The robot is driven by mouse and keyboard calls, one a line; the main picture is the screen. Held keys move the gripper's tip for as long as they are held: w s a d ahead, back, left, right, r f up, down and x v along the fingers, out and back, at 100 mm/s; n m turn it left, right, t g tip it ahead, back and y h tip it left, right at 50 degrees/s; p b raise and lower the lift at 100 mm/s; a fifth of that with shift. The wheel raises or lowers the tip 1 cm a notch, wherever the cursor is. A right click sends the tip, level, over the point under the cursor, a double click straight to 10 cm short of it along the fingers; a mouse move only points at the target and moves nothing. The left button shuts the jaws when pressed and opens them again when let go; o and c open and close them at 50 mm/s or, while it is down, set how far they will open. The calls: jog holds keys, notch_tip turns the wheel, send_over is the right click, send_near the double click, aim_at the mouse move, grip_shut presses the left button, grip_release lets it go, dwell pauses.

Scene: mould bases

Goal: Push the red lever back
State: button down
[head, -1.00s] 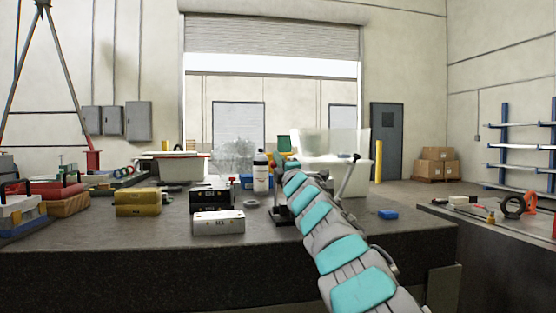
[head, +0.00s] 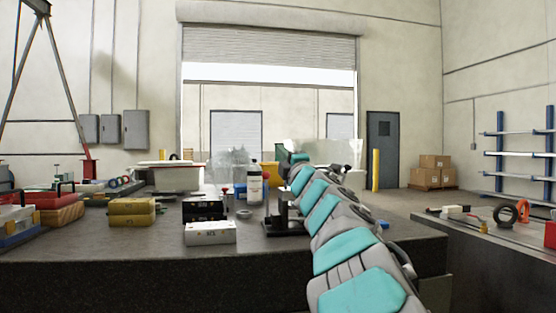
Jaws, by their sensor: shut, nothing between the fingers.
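A dark fixture (head: 284,222) with a black base and upright stands on the dark worktop, just left of my arm.
A white box (head: 210,232), a black box (head: 203,209) and yellow blocks (head: 132,211) are to the left. A ring (head: 244,213) lies near the fixture. A small blue block (head: 383,224) lies right of my arm.

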jog(key=shift+s+d+r, duration=0.3)
jog(key=shift+s+r, duration=0.05)
jog(key=shift+s, duration=0.25)
jog(key=shift+s+d+r, duration=0.3)
jog(key=shift+s, duration=0.25)
